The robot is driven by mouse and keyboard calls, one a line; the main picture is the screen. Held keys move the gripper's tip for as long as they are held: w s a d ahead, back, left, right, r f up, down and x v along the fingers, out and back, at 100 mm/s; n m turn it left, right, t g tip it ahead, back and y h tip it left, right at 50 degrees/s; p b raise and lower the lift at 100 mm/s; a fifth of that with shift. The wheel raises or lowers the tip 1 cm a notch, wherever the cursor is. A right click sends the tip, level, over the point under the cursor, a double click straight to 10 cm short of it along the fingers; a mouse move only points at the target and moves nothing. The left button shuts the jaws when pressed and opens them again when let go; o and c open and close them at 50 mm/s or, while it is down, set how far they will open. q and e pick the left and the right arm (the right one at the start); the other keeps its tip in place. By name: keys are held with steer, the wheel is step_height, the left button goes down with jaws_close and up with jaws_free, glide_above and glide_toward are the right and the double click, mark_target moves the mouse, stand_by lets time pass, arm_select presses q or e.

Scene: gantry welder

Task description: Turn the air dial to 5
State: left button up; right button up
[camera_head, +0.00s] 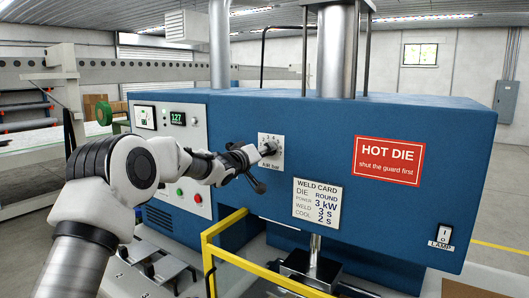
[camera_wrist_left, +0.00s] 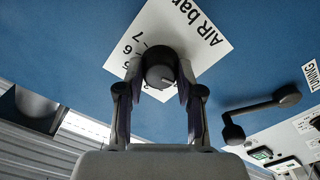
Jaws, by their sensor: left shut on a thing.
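The air dial is a dark round knob (camera_head: 268,148) on a white "AIR bar" plate (camera_head: 276,139) on the front of the blue machine. In the left wrist view the knob (camera_wrist_left: 157,76) sits between my fingers, and the plate (camera_wrist_left: 205,45) appears turned, with 6 and 7 readable at its left. A small pale mark shows on the knob's lower side, but I cannot tell which number it points to. My left gripper (camera_head: 260,153) is shut on the knob, one finger on each side; it also shows in the wrist view (camera_wrist_left: 160,78). My right gripper is out of view.
A black lever (camera_wrist_left: 262,112) is close to the gripper. A weld card (camera_head: 317,203) and a red HOT DIE sign (camera_head: 387,160) are to the right. A yellow guard rail (camera_head: 262,268) stands in front below. Buttons and a green display (camera_head: 177,118) are at left.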

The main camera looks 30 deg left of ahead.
arm_select(q)
steer(key=shift+m, duration=0.3)
steer(key=shift+m+b, duration=4.9)
steer(key=shift+m, duration=9.6)
steer(key=shift+r, duration=0.15)
steer(key=o, duration=1.1)
steer(key=shift+o, duration=0.2)
steer(key=shift+w, duration=0.1)
steer(key=shift+f, duration=0.2)
